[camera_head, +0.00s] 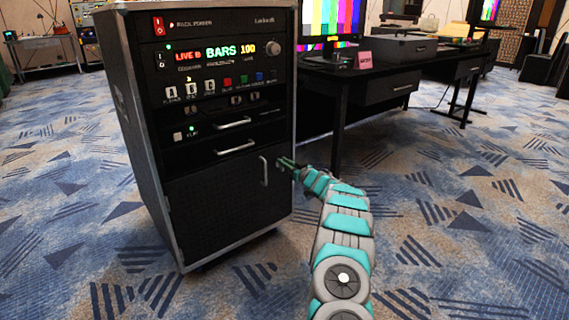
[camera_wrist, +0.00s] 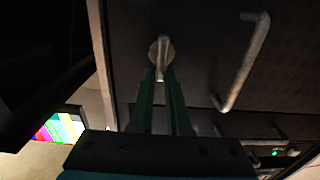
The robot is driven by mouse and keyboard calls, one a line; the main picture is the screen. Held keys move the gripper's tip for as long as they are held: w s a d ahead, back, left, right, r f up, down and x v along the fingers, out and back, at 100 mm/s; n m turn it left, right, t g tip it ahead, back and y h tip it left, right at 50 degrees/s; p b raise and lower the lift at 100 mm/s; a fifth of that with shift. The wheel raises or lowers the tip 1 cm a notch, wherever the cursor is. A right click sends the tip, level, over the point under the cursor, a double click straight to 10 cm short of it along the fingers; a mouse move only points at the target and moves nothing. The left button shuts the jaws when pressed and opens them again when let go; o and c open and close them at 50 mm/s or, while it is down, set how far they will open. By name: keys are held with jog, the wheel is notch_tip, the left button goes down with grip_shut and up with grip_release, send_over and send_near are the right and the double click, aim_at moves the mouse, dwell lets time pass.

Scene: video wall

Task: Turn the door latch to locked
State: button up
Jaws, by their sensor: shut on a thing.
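The black rack cabinet's lower door (camera_head: 212,205) is closed, with a vertical metal handle (camera_head: 264,171) near its right edge. In the wrist view, the door latch (camera_wrist: 162,50) is a small metal turn piece on a round base, beside the bar handle (camera_wrist: 243,62). My gripper (camera_head: 285,163) reaches the door's right edge. In the wrist view its two green fingers (camera_wrist: 161,76) are shut on the latch's lever, which lies roughly in line with them. The latch is too small and covered to make out in the head view.
Drawer handles (camera_head: 235,148) and a panel of buttons sit above the door. A black desk (camera_head: 385,82) with a colour-bar monitor (camera_head: 332,17) stands close to the right of the cabinet. The carpet (camera_head: 470,240) in front is clear.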

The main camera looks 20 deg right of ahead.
aim_at(274, 166)
grip_shut()
dwell(0.3)
jog(key=n+b, duration=0.1)
jog(key=n, duration=0.2)
jog(key=a+f+n+b, duration=0.1)
jog(key=n, duration=0.3)
jog(key=a+n+b, duration=0.1)
jog(key=n+b, duration=0.1)
jog(key=n, duration=0.1)
jog(key=shift+s+f, duration=0.2)
jog(key=shift+s, duration=0.1)
jog(key=n+b, duration=0.2)
jog(key=n, duration=0.1)
jog(key=shift+a+f+b, duration=0.1)
jog(key=shift+f+b, duration=0.15)
jog(key=shift+b, duration=0.05)
jog(key=n, duration=0.1)
jog(key=n+b, duration=0.1)
jog(key=n, duration=0.1)
jog(key=n+b, duration=0.1)
jog(key=shift+a+f+n, duration=0.1)
jog(key=shift+f+n, duration=0.2)
jog(key=shift+n, duration=0.1)
